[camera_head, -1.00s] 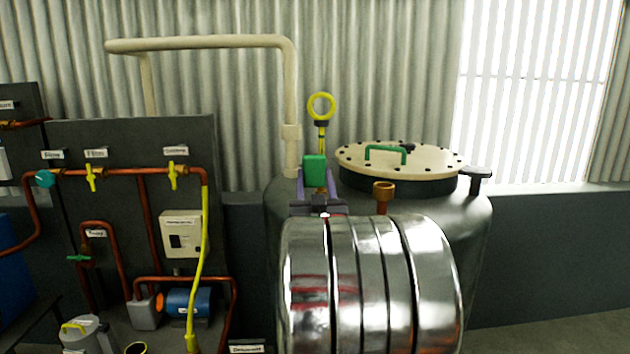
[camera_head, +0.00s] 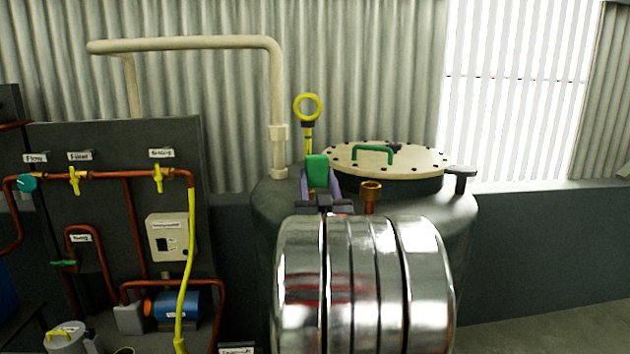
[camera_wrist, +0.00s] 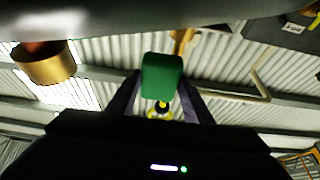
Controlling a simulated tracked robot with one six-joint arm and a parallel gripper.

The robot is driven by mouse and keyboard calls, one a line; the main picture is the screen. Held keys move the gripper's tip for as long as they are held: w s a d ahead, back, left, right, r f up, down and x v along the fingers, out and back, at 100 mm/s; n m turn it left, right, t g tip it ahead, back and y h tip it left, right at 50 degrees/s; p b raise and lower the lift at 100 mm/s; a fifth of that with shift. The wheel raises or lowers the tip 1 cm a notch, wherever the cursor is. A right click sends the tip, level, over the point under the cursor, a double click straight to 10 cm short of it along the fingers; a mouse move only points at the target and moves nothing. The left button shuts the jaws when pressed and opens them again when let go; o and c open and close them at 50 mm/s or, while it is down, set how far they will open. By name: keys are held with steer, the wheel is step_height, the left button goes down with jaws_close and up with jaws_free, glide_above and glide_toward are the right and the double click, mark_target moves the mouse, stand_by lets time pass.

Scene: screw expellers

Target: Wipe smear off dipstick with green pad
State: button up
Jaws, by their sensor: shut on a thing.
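The dipstick (camera_head: 308,107) stands upright at the back left of the tank top, with a yellow ring handle, a dark collar and a thin yellow shaft. Its lower part is hidden behind the green pad. My gripper (camera_head: 320,184) is shut on the green pad (camera_head: 317,170), which sticks up above the fingers. In the wrist view the pad (camera_wrist: 162,75) sits between the two fingers, and the yellow ring (camera_wrist: 160,113) shows past it, with a brass fitting (camera_wrist: 183,38) beyond. I cannot tell whether the pad touches the shaft. No smear can be made out.
A brass cup fitting (camera_head: 371,195) stands just right of my gripper. Behind it is the bolted cream lid (camera_head: 400,160) with a green handle. A cream pipe (camera_head: 277,110) rises left of the dipstick. A pipework panel (camera_head: 110,150) stands at the left.

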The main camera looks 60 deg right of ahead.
steer(key=shift+w+d+r, duration=0.1)
steer(key=shift+r, duration=1.05)
steer(key=shift+w, duration=0.1)
steer(key=shift+w+a, duration=1.35)
steer(key=shift+a, duration=0.05)
step_height(320, 180, up, 2)
steer(key=shift+d+r, duration=0.1)
steer(key=shift+d, duration=0.1)
